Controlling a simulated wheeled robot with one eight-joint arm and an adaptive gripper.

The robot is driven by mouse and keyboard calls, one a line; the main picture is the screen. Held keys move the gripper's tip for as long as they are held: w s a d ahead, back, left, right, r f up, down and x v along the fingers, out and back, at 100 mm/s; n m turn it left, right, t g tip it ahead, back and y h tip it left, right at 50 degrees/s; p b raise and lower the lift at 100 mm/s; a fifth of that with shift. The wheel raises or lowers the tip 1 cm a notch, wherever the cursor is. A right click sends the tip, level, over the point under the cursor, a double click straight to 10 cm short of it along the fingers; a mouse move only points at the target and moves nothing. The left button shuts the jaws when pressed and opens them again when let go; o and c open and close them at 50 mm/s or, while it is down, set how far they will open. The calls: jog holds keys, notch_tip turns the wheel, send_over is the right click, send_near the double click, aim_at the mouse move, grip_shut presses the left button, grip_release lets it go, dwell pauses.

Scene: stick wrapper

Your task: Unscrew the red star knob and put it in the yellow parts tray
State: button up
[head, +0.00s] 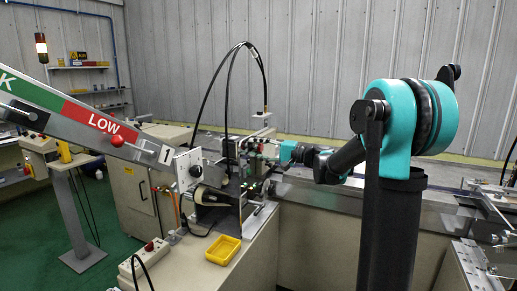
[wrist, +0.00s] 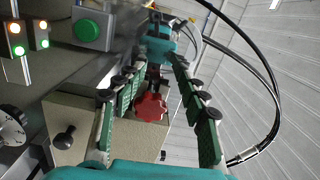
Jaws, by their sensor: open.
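The red star knob (wrist: 151,107) shows in the wrist view, between the two green-padded fingers in the picture. I cannot tell how far it is from the pads, and neither finger visibly touches it. My gripper (wrist: 157,66) is open, with a finger on each side of the knob. In the head view my gripper (head: 257,150) reaches left into the machine, and I cannot make out the star knob there. The yellow parts tray (head: 223,249) sits on the cabinet top, below and left of my gripper, and looks empty.
Black hoses (head: 229,85) arch above the machine beside my gripper; they also curve along the right of the wrist view (wrist: 270,75). A sloping chute (head: 85,115) marked LOW comes in from the left. A white socket strip (head: 140,265) lies left of the tray.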

aim_at(262, 148)
jog(key=m, duration=0.2)
jog(key=w+d+m, duration=0.1)
jog(key=m, duration=0.1)
jog(key=w+m+t, duration=0.1)
jog(key=shift+w+d+m, duration=0.25)
jog(key=shift+d+m, duration=0.1)
jog(key=shift+m, duration=0.05)
jog(key=shift+w+f+m, duration=0.15)
jog(key=shift+m, duration=1.05)
jog(key=m, duration=0.4)
jog(key=shift+s+d+m, duration=0.1)
jog(key=shift+s+m, duration=0.15)
jog(key=shift+m, duration=0.15)
jog(key=m, duration=0.3)
jog(key=shift+s+m, duration=0.2)
jog(key=shift+m, duration=0.1)
jog(key=shift+w+m, duration=0.1)
jog(key=shift+m, duration=1.7)
jog(key=shift+w+f+m, duration=0.2)
jog(key=shift+w+m, duration=0.1)
jog(key=shift+m, duration=0.3)
jog(key=m, duration=0.2)
jog(key=shift+s+a+r+m, duration=0.1)
jog(key=shift+a+m, duration=0.1)
jog(key=shift+m, duration=0.2)
jog(key=shift+r, duration=0.1)
